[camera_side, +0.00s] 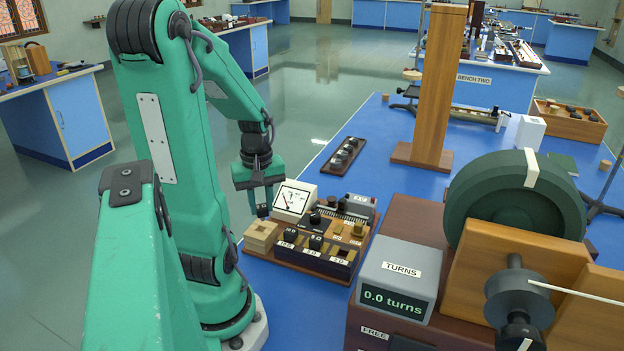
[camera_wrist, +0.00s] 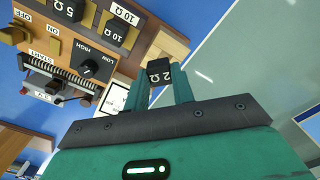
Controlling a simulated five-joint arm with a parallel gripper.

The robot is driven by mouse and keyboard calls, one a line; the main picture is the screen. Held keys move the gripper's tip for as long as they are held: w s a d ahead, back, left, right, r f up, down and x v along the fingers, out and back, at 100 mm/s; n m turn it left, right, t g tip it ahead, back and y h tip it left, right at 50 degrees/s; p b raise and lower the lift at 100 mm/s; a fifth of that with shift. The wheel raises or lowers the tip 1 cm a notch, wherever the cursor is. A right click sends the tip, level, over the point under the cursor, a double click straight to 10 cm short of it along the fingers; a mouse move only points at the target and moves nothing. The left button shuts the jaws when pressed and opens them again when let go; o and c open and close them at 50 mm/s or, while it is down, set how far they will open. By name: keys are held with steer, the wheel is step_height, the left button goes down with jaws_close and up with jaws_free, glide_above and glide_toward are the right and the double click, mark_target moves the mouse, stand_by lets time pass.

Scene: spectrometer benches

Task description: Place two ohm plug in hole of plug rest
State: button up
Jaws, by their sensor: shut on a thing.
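The black two ohm plug (camera_wrist: 159,74), marked "2 Ω", sits between the fingertips of my gripper (camera_wrist: 159,88) in the wrist view. In the side view my gripper (camera_side: 261,200) points down, with the dark plug (camera_side: 262,211) at its tips. The plug rest (camera_side: 262,236) is a pale wooden block at the left end of the resistance board. The gripper is above it, and the plug looks clear of it. In the wrist view the rest (camera_wrist: 172,44) is partly hidden behind the plug, and its hole cannot be made out there.
The resistance board (camera_side: 312,264) carries black plugs and an empty socket (camera_side: 343,252) at right. A meter (camera_side: 294,202) stands just behind the rest, close to the gripper. A turns counter (camera_side: 398,275) and large green wheel (camera_side: 515,205) stand at right. The blue bench edge lies left.

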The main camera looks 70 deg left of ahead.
mark_target(259, 216)
steer(key=shift+s+a+f, duration=0.25)
steer(key=shift+a+f, duration=0.1)
steer(key=shift+a, duration=0.15)
steer(key=shift+f, duration=2)
steer(key=shift+f, duration=0.1)
steer(key=o, duration=1)
steer(key=shift+c, duration=0.2)
steer(key=shift+r, duration=6.15)
